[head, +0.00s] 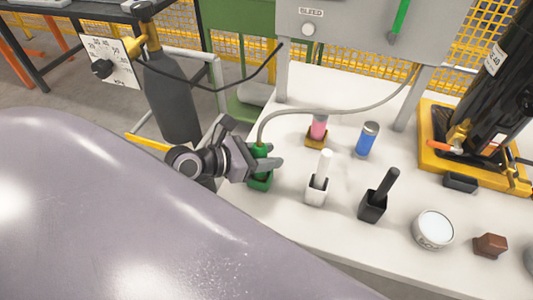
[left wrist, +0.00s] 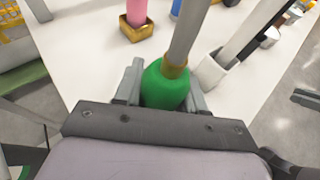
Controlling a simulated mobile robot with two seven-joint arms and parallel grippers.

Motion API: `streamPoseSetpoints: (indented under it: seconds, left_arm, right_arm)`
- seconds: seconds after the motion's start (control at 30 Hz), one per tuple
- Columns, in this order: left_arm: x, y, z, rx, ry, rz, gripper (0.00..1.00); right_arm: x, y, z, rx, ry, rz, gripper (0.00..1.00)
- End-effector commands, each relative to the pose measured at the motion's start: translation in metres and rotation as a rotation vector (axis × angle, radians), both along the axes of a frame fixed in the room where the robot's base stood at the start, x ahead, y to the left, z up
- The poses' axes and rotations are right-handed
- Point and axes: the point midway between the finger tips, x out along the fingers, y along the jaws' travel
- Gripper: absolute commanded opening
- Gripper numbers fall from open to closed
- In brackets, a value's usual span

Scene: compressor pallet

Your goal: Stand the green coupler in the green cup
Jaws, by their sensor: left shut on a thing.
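The green coupler (head: 259,151) is on the end of a grey hose and stands roughly upright. My left gripper (head: 268,165) is shut on it; in the left wrist view the coupler (left wrist: 166,88) sits between the two fingers, with a brass collar and the hose above. The green cup (head: 260,183) stands on the white table directly below the fingers. The fingers hide the join, so I cannot tell whether the coupler's lower end is inside the cup. In the left wrist view the cup is hidden.
A white cup with a white stick (head: 317,190) stands close right of the green cup. Farther off are a pink piece in a yellow cup (head: 317,132), a blue cylinder (head: 366,139) and a black cup (head: 373,206). The hose (head: 345,110) arches over the table (head: 300,95).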

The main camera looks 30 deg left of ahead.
Motion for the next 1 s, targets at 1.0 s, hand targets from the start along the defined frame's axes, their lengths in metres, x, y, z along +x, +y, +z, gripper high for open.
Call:
streamPoseSetpoints:
  seconds: [1.0]
  left_arm:
    - [-0.048, 0.028, 0.021, 0.001, 0.002, 0.0, 0.7]
  right_arm:
    - [0.0, 0.0, -0.003, 0.0, 0.0, 0.0, 0.29]
